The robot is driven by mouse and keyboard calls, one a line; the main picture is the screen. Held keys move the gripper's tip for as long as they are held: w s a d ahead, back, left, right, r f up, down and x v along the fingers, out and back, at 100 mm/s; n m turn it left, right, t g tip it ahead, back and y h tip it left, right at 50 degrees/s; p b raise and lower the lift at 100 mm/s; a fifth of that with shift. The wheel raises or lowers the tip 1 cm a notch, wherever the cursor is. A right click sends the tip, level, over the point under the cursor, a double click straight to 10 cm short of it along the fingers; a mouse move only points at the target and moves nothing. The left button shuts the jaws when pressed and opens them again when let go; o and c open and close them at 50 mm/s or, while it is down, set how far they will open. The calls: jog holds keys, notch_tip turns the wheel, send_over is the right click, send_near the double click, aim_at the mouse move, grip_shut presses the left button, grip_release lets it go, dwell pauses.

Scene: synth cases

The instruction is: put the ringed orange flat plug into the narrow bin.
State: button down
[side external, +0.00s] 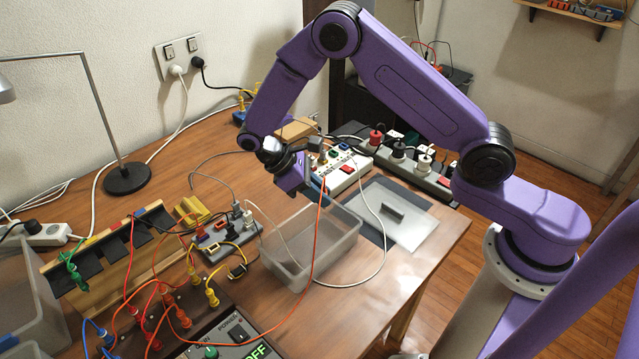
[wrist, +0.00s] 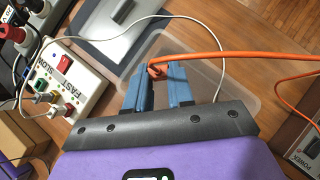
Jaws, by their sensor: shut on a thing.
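My gripper (side external: 316,184) is above the clear plastic bin (side external: 345,246) near the table's front right part. In the wrist view my gripper (wrist: 153,88) has its blue fingers shut on an orange plug (wrist: 155,72). An orange cable runs from the plug to the right. The plug's flat shape and any ring on it are too small to make out. The bin also shows in the wrist view (wrist: 206,76), under and beyond the fingers. In the side view the plug is hidden by my gripper, and its orange cable hangs down across the bin.
A white power strip (side external: 345,168) labelled FAST SLOW stands behind the bin. A grey plate (side external: 415,232) lies to the right. A grey socket block (side external: 228,237) and a wooden rack (side external: 120,258) with several cables stand left. Another clear bin (side external: 38,300) is at the left edge.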

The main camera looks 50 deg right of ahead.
jog(key=shift+f, duration=2.2)
jog(key=c, duration=0.9)
grip_release()
jog(key=shift+w+r, duration=0.1)
jog(key=v, duration=1.7)
